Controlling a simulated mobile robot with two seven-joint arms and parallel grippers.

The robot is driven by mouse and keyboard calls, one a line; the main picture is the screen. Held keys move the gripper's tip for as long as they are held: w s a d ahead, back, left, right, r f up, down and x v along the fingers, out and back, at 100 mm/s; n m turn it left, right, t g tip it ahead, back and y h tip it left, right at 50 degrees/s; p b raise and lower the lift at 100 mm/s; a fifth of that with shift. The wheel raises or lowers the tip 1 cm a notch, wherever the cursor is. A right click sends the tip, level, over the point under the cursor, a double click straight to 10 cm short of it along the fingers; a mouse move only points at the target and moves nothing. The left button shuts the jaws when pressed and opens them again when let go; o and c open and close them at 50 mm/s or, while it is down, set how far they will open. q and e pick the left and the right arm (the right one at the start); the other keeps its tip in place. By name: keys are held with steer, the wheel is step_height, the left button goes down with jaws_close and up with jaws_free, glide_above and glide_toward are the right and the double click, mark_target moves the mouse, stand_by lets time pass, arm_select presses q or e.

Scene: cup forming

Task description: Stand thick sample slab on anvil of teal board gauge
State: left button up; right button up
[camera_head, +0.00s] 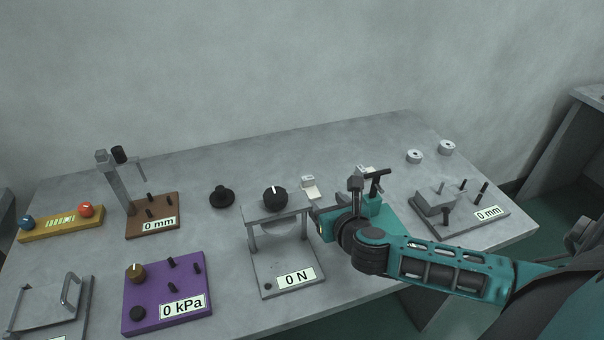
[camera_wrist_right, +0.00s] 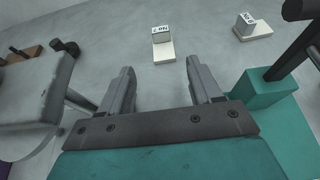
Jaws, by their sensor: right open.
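The teal board gauge (camera_head: 402,222) lies right of centre in the head view, largely hidden behind my right arm; its teal block with a black handle shows at right in the right wrist view (camera_wrist_right: 262,92). Its anvil cannot be made out. Two small pale labelled pieces, each with a block on a flat base, stand behind: a left one (camera_head: 311,188), also in the wrist view (camera_wrist_right: 163,51), and a right one (camera_wrist_right: 254,30). Which is the thick slab, I cannot tell. My right gripper (camera_wrist_right: 163,85) is open and empty, short of both pieces. My left gripper is not in view.
The grey "0 N" press (camera_head: 262,272) stands close left of my right gripper. A grey "0 mm" gauge (camera_head: 480,222) is at right, a purple "0 kPa" board (camera_head: 150,290) and brown "0 mm" stand (camera_head: 140,228) at left. The back of the table is mostly clear.

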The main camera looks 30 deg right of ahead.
steer(key=shift+w, duration=0.3)
steer(key=shift+w+d, duration=0.1)
steer(key=shift+w, duration=0.1)
glide_toward(309, 179)
steer(key=w+f, duration=0.2)
steer(key=w, duration=0.1)
steer(key=shift+d+f, duration=0.1)
steer(key=shift+r+b+x, duration=0.15)
steer(key=shift+b+x, duration=0.25)
steer(key=shift+x, duration=1.15)
steer(key=shift+r+b+x, duration=0.15)
steer(key=shift+b+x, duration=0.25)
steer(key=shift+x, duration=1.15)
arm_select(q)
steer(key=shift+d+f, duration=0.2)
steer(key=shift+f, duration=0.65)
arm_select(e)
steer(key=shift+d, duration=0.15)
steer(key=c, duration=1)
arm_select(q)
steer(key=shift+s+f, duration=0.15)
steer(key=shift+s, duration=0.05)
arm_select(e)
jaws_close()
steer(key=shift+r, duration=0.1)
